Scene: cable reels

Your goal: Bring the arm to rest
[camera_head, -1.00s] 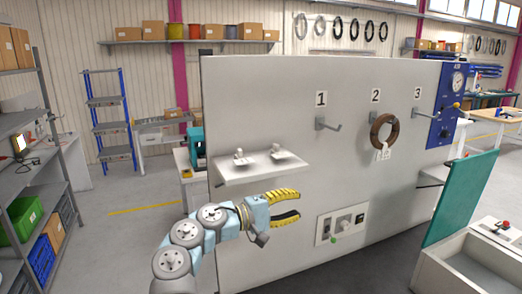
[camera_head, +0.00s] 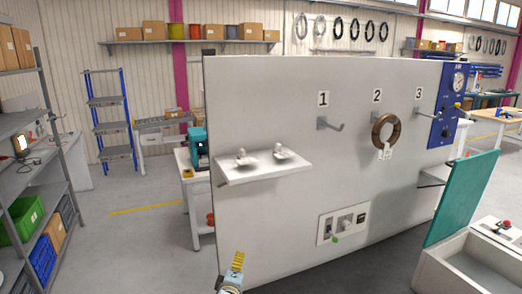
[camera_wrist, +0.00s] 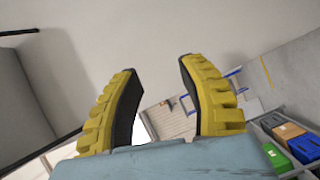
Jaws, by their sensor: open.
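My gripper (camera_wrist: 160,95) is open and empty in the wrist view, its two yellow, black-lined fingers wide apart. In the head view only a small part of my gripper (camera_head: 236,262) shows at the bottom edge, in front of the grey panel (camera_head: 265,200). The rest of my arm is out of that view. A brown cable reel (camera_head: 386,131) with a white tag hangs on the hook marked 2. The hooks marked 1 (camera_head: 330,124) and 3 (camera_head: 424,112) are bare.
A white shelf (camera_head: 265,170) with two small metal fittings juts from the panel's left side. A socket plate (camera_head: 343,225) sits low on the panel. A grey bin with a green lid (camera_head: 462,198) stands at the right. The floor left of the panel is clear.

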